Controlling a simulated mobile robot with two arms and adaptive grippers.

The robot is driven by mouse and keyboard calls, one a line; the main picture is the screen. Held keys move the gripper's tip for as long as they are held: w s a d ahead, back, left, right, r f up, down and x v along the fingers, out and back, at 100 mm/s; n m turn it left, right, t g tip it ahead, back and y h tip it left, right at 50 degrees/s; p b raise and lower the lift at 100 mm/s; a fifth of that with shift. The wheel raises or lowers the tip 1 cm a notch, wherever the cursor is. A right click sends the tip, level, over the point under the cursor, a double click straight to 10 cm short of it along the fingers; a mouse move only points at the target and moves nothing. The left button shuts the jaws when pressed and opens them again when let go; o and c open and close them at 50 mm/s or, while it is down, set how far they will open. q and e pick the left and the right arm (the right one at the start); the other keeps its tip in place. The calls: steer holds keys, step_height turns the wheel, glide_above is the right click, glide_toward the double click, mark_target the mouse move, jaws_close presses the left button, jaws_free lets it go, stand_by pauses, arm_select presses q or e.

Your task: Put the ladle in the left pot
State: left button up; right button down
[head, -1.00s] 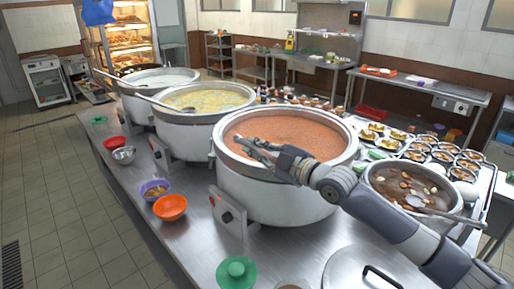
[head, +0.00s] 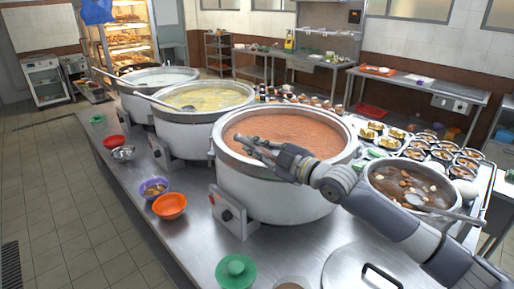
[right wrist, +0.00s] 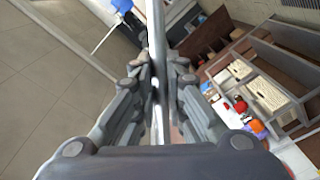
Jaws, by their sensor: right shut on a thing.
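My right gripper (head: 243,147) is over the near edge of the large pot with red-brown congee (head: 262,195). In the right wrist view my right gripper (right wrist: 158,82) is shut on a thin metal rod, apparently the ladle's handle (right wrist: 156,30). The ladle's bowl is not visible in either view. The leftmost large pot (head: 143,106) holds white congee and has a ladle handle (head: 106,74) over its rim. The middle pot (head: 190,137) holds yellow congee, with another ladle (head: 165,104) resting in it. My left gripper is not in view.
A smaller soup pot (head: 412,190) with a ladle stands at the right, near trays of food (head: 385,135). Small bowls, including an orange one (head: 169,206), line the counter's left side.

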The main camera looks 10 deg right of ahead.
steer(key=shift+f, duration=0.25)
steer(key=c, duration=1.6)
jaws_free()
steer(key=shift+o, duration=0.2)
steer(key=v, duration=1.2)
steer(key=shift+a, duration=0.1)
